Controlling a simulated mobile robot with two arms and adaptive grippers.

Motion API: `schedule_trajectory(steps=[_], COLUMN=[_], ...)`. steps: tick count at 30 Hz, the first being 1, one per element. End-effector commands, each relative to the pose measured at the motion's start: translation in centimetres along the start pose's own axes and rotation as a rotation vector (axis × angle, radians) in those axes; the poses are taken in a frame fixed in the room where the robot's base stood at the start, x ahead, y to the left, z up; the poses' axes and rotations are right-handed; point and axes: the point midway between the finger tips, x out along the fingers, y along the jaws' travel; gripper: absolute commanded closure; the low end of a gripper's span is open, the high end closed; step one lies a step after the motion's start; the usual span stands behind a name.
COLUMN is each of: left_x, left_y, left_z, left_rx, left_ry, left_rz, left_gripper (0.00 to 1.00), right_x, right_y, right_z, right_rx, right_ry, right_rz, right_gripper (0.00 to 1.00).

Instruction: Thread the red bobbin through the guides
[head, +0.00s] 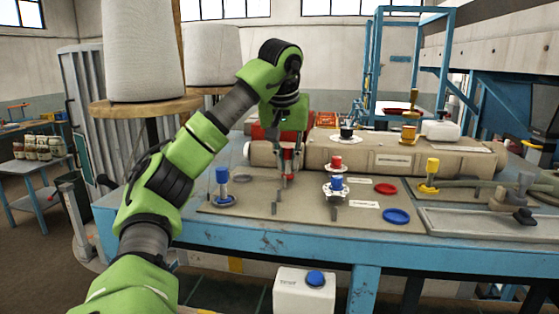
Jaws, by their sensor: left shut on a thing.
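My left gripper (288,168) reaches down over the tan board (300,217) on the blue table. Small grey upright pieces, probably the guides (274,208), stand on the board just in front of the gripper and further right (334,213). Another red spool (336,162) stands to the right, behind a blue spool (336,184). My right gripper is not in view.
A blue spool (222,176) stands at the board's left. A long tan machine body (375,155) runs behind. The board's front middle is mostly clear.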

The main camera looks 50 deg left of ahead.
Motion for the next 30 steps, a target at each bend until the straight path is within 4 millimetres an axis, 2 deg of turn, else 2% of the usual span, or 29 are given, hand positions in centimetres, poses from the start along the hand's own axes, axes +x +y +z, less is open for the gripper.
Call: schedule_trajectory(steps=[30], left_x=[0.0], left_y=[7.2], left_z=[0.0], left_rx=[0.001], left_ry=[0.0], left_rz=[0.0], left_gripper=[1.0], right_x=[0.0], right_y=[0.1], right_z=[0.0], right_rx=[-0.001], right_ry=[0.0], right_rz=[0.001], right_gripper=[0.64])
